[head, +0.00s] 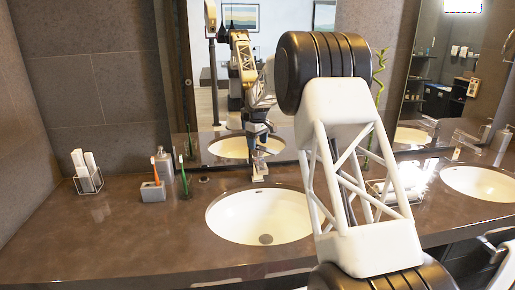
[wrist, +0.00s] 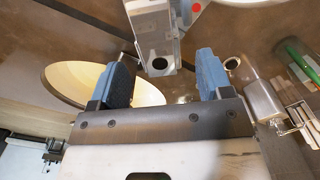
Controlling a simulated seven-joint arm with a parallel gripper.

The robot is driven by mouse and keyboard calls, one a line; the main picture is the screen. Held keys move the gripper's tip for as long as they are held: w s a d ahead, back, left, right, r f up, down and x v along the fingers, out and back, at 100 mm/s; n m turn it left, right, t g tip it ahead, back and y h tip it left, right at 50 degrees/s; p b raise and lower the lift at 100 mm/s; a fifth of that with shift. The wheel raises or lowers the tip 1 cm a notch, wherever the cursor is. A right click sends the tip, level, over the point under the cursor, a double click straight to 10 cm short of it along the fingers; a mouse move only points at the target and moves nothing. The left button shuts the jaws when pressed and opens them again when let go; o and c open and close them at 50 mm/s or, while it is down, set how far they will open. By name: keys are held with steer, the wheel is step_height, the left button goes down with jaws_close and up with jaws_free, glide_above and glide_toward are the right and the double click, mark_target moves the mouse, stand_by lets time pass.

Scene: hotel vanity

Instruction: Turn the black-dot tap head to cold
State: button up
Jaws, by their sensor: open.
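The metal tap head with a black dot (wrist: 160,64) is in the wrist view, between the two blue fingers of my gripper (wrist: 166,54). The fingers are open, one on each side, with gaps to the tap head, and I see no contact. A red dot (wrist: 196,7) shows on a metal part at the top edge. In the head view the tap (head: 258,168) stands behind the left basin (head: 260,218). My gripper is small and partly lost against the mirror there, and my arm covers much of the middle.
An orange toothbrush in a grey holder (head: 152,192), a green toothbrush (head: 183,176) and a soap dispenser (head: 163,162) stand left of the tap. A white-item rack (head: 88,180) is farther left. A second basin (head: 482,183) is at right. The mirror is close behind the tap.

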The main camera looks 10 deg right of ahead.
mark_target(258, 146)
steer(key=shift+r, duration=2.15)
steer(key=shift+s+r, duration=0.4)
steer(key=shift+s, duration=0.05)
steer(key=s+r+m+t, duration=0.15)
steer(key=s+r, duration=0.45)
steer(key=s, duration=1)
steer(key=s+r+m, duration=0.3)
steer(key=s+r, duration=0.2)
steer(key=s, duration=1.2)
steer(key=s+f+m, duration=0.2)
steer(key=s+f, duration=0.2)
steer(key=s, duration=1.4)
steer(key=s+f+m+t, duration=0.1)
steer(key=s+f, duration=0.4)
steer(key=s, duration=1.3)
steer(key=shift+d+f+m, duration=0.25)
steer(key=shift+d+m, duration=0.2)
